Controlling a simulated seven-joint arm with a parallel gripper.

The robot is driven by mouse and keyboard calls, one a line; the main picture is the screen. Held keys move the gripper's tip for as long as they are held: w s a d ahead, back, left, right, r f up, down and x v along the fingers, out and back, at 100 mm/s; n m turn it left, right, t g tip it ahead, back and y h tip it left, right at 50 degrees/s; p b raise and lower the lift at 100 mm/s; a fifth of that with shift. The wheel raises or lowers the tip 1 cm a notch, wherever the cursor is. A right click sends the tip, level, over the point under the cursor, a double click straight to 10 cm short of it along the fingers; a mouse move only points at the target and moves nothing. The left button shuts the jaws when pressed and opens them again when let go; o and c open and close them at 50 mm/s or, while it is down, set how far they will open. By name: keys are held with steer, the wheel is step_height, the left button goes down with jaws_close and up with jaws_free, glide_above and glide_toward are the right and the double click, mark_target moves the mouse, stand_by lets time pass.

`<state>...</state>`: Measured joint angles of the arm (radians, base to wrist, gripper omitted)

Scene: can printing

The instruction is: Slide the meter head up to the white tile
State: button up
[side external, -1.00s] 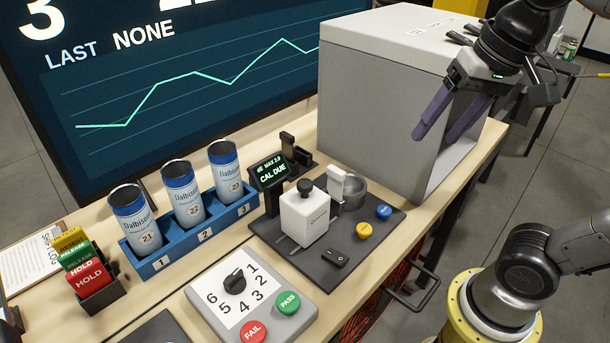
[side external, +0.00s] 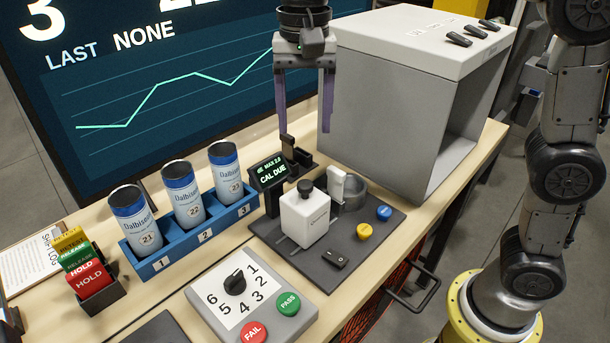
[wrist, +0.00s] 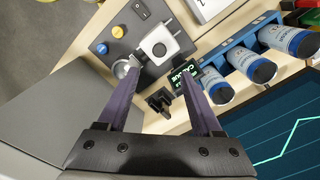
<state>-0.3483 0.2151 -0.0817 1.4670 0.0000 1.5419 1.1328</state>
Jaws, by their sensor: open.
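The meter head is a white block with a black knob (side external: 304,214) on a dark base plate (side external: 283,259). It also shows in the wrist view (wrist: 158,47). The white tile (side external: 337,183) stands upright just behind it, in front of a grey round cup (side external: 354,192). A gap between head and tile is hard to judge from here. My gripper (side external: 305,128) is open and empty, pointing down above the back of the bench, behind the meter. A black bracket (side external: 294,152) lies below its fingers and also shows between them in the wrist view (wrist: 160,102).
A small display reading CAL DUE (side external: 270,172) stands left of the meter. A blue rack (side external: 196,232) holds cans. Blue (side external: 384,212) and yellow (side external: 364,231) buttons sit on the plate. A large grey box (side external: 390,120) stands to the right, and a screen (side external: 150,90) is behind.

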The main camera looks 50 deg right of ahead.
mark_target(305, 183)
step_height(305, 183, down, 12)
steer(key=shift+f, duration=0.1)
steer(key=shift+c, duration=0.2)
jaws_close()
stand_by(0.4)
steer(key=shift+d, duration=0.1)
stand_by(1.0)
